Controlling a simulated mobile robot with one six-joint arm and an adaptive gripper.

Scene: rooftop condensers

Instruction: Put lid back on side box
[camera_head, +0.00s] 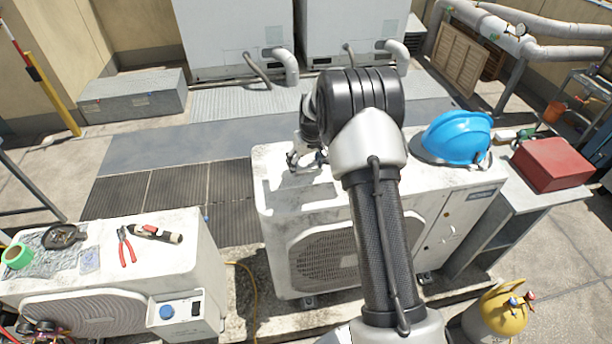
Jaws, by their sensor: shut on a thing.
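My gripper (296,160) is low over the left end of the white top of the middle condenser (280,190), partly hidden by my arm. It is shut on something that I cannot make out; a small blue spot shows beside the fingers. A small pale box (187,322) with a blue round part and a dark slot is on the front of the left condenser (170,255). I cannot tell whether this is the side box. I cannot pick out a lid for certain.
A blue hard hat (458,138) rests on the middle condenser's right end. Red pliers (126,248), a striped tool (157,234) and green tape (17,256) lie on the left condenser. A red box (552,164) and yellow cylinder (497,314) are at right. A gap separates the condensers.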

